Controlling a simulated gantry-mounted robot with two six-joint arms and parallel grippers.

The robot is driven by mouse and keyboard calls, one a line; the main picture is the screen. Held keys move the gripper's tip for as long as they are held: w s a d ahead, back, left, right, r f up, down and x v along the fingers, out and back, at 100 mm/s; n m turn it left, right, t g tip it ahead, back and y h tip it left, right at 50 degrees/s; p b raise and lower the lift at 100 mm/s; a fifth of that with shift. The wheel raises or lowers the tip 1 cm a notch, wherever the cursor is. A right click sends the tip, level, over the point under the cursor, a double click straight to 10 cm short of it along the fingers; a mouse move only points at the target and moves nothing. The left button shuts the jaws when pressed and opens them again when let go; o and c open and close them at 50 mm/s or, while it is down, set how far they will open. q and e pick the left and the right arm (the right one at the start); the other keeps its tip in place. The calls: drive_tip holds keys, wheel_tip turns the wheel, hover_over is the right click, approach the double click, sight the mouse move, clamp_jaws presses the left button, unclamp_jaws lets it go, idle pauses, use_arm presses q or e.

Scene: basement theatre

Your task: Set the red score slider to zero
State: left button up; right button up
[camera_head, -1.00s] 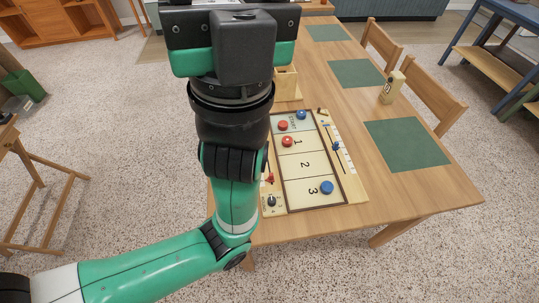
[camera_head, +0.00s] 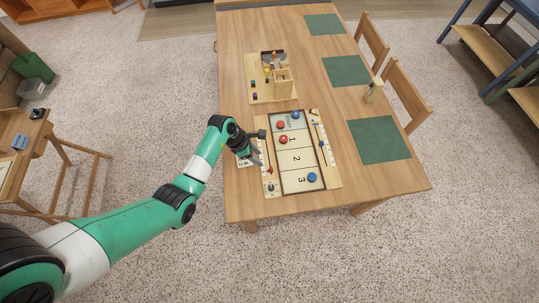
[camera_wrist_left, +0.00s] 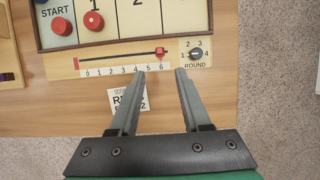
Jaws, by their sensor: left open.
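The red score slider (camera_wrist_left: 160,52) sits at the 6 end of its track in the left wrist view. Its printed scale (camera_wrist_left: 122,72) runs from 0 at the left to 6 at the right. My left gripper (camera_wrist_left: 160,73) is open and empty, its fingertips at the scale's near edge, with the slider straight ahead between their lines and apart from them. In the head view my left gripper (camera_head: 257,150) is over the left side of the game board (camera_head: 333,182), and the small red slider (camera_head: 270,170) shows near the board's left edge. My right gripper is not in view.
A round dial (camera_wrist_left: 196,53) marked ROUND stands just right of the slider. Red pucks (camera_wrist_left: 93,20) lie on the court beyond the track. A paper card (camera_wrist_left: 128,99) lies under the left finger. A wooden toy box (camera_head: 283,82) stands farther back on the table.

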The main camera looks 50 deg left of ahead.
sight(271, 168)
use_arm(q)
drive_tip(key=b+x, duration=0.5)
drive_tip(key=x, duration=0.6)
drive_tip(key=shift+w+d+f+b, duration=0.1)
drive_tip(key=shift+w+f+b, duration=0.1)
drive_tip(key=shift+f+b, duration=0.15)
clamp_jaws()
idle(0.8)
